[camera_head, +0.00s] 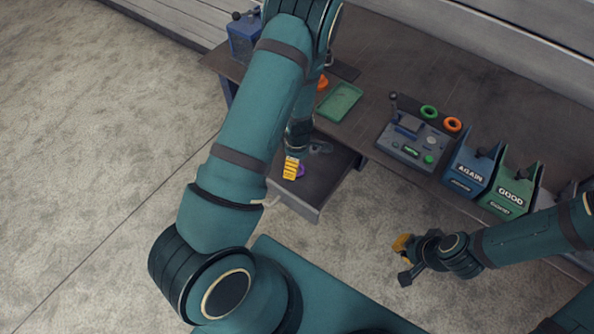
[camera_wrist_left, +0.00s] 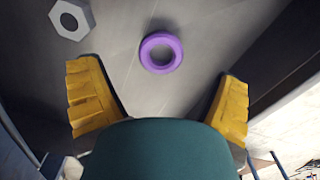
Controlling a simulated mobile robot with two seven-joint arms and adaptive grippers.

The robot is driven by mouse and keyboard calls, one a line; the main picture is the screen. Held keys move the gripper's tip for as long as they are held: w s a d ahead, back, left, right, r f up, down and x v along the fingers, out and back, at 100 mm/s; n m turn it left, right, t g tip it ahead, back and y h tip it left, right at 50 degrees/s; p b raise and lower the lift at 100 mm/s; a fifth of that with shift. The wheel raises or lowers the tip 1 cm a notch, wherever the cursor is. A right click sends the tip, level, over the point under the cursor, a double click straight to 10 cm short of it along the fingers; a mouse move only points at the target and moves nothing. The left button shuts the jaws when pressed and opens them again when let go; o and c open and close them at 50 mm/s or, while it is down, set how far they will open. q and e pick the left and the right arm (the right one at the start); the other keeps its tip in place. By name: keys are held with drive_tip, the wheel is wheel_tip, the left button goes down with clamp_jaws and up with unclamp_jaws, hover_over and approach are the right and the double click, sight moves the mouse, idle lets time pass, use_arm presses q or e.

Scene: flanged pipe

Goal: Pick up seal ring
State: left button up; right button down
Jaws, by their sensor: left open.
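A purple seal ring (camera_wrist_left: 161,53) lies flat on the grey floor of an open drawer. It shows in the left wrist view ahead of and between my left fingers, not touching either. In the head view, the purple ring (camera_head: 301,171) is partly hidden behind a yellow finger. My left gripper (camera_wrist_left: 158,100) is open and empty, with its yellow fingers spread wide. In the head view, my left gripper (camera_head: 290,168) reaches down into the drawer (camera_head: 312,208). My right gripper (camera_head: 403,260) is open and empty above the floor, away from the drawer.
A grey hexagonal nut (camera_wrist_left: 72,19) lies in the drawer near the ring. The workbench (camera_head: 375,75) carries a green tray (camera_head: 328,104), a green ring (camera_head: 428,111), an orange ring (camera_head: 452,124) and a control box (camera_head: 411,150). Blue AGAIN (camera_head: 462,184) and green GOOD (camera_head: 503,207) bins stand right.

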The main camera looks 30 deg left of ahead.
use_arm(q)
wheel_tip(320, 180, down, 4)
drive_tip(key=shift+s+a+f+b, duration=0.1)
drive_tip(key=shift+a+f+b, duration=0.05)
drive_tip(key=shift+b, duration=0.35)
drive_tip(key=c, duration=1.1)
wheel_tip(320, 180, up, 13)
drive_tip(key=p, duration=0.5)
drive_tip(key=shift+p, duration=0.3)
